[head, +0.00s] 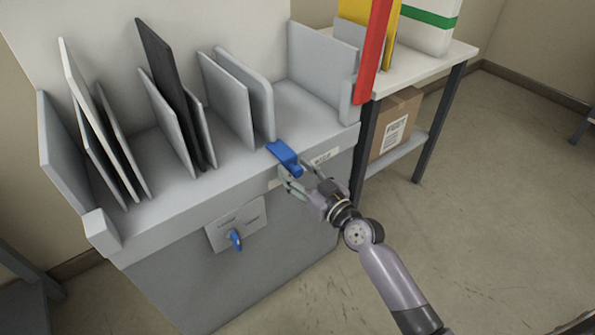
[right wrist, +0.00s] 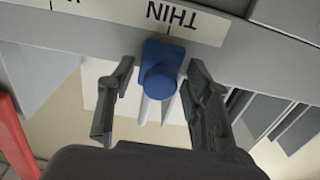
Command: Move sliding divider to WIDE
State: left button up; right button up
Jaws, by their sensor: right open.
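The sliding divider (head: 259,88) is a light grey upright panel with rounded corners, standing in the grey rack. Its blue handle (head: 284,156) sticks out over the rack's front edge, and in the right wrist view the blue knob (right wrist: 160,80) lines up with the tick of the THIN label (right wrist: 186,18). My right gripper (head: 297,172) is open at the handle. In the right wrist view its fingers (right wrist: 160,68) stand on either side of the knob, with gaps visible on both sides. My left gripper is not in view.
Another label (head: 325,157) sits right of the handle on the front edge. Several panels (head: 165,90) stand in slots on the left. A blue rotary knob (head: 236,240) is on the front below. The rack's right bay (head: 310,95) looks empty. A side table (head: 425,60) stands right.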

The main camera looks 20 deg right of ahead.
jog(key=shift+c, duration=0.6)
grip_shut()
jog(key=shift+d, duration=0.1)
